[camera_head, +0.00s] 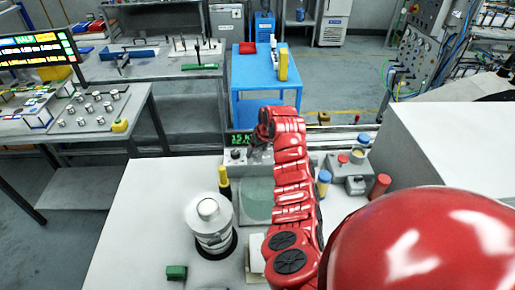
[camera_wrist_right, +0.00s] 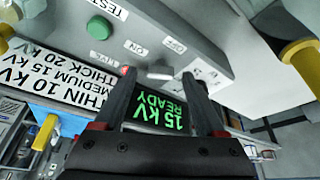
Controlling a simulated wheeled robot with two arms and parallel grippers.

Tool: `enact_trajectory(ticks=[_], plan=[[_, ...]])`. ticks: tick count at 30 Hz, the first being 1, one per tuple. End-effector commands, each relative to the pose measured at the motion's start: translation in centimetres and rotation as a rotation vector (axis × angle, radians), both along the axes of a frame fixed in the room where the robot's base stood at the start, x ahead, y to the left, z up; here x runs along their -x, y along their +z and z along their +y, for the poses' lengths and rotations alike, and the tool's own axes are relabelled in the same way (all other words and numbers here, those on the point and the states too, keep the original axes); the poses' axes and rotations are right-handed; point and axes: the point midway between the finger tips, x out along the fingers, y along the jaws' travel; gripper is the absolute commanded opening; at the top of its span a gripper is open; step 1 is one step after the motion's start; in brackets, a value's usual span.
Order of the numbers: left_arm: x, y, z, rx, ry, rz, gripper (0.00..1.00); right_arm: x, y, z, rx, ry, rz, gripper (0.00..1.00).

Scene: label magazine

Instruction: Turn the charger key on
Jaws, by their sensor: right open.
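The charger (camera_head: 236,168) is a grey box with a green "15 kV" display (camera_head: 240,139) behind the white table's middle. In the right wrist view its panel (camera_wrist_right: 185,25) appears upside down, with a green button (camera_wrist_right: 98,27), "ON" and "OFF" labels, and the display (camera_wrist_right: 160,112) reading "15 KV READY". A small grey key or knob (camera_wrist_right: 160,72) sits below these labels. My right gripper (camera_wrist_right: 159,77) is open, its fingertips on either side of the key; contact cannot be told. In the head view the right gripper (camera_head: 259,152) is partly hidden by my red arm. My left gripper is out of view.
A grey metal canister (camera_head: 210,225) and a yellow-black handled tool (camera_head: 223,182) stand left of my arm. A green block (camera_head: 176,272) lies at the front. Blue and red cylinders and a grey device (camera_head: 355,185) stand to the right. The table's left part is clear.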

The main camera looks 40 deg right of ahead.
Motion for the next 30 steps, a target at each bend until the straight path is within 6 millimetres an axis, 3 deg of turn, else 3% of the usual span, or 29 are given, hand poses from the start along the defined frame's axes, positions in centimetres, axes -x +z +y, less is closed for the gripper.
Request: enact_trajectory(ticks=[9,21,30], plan=[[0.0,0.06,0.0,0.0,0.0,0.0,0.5,-0.05,-0.33,0.02,-0.001,0.0,0.002,0.72],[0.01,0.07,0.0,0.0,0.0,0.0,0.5,-0.04,-0.32,0.02,-0.001,-0.001,0.002,0.02],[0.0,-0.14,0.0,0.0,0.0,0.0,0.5,-0.05,-0.37,0.05,0.0,-0.019,0.001,0.0]])
